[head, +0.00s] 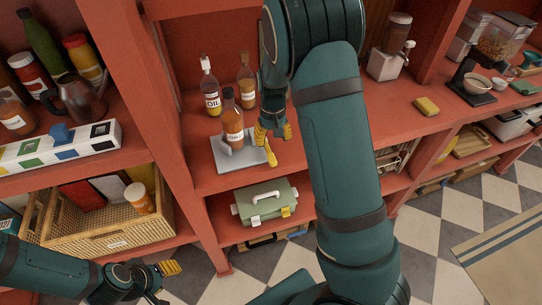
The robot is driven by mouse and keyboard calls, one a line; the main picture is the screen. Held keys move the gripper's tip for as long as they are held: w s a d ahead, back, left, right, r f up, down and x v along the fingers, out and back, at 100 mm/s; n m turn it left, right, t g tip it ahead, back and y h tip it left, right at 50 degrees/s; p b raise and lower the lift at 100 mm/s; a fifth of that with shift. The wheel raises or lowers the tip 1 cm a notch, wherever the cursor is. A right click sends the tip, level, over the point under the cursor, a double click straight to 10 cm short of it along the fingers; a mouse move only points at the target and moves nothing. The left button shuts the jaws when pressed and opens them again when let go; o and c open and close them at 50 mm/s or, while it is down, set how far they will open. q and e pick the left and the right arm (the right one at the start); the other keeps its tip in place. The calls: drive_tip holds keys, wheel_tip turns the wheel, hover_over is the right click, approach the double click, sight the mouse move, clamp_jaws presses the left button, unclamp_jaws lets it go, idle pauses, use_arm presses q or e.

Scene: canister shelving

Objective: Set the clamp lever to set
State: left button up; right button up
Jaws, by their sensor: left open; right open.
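A grey plate (232,160) lies on the middle shelf with an amber bottle (232,122) standing on it. No set marking is readable. My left gripper (166,281) is open and empty, low at the left in front of the shelving.
An oil bottle (209,87) and another amber bottle (246,80) stand behind the plate. A green toolbox (265,203) sits on the shelf below. A wicker basket (95,232) is at lower left. A yellow sponge (427,106) lies on the shelf to the right.

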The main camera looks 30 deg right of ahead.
sight(272, 157)
wheel_tip(272, 157, down, 10)
drive_tip(key=shift+a+r, duration=0.1)
drive_tip(key=shift+r, duration=0.1)
clamp_jaws()
idle(0.4)
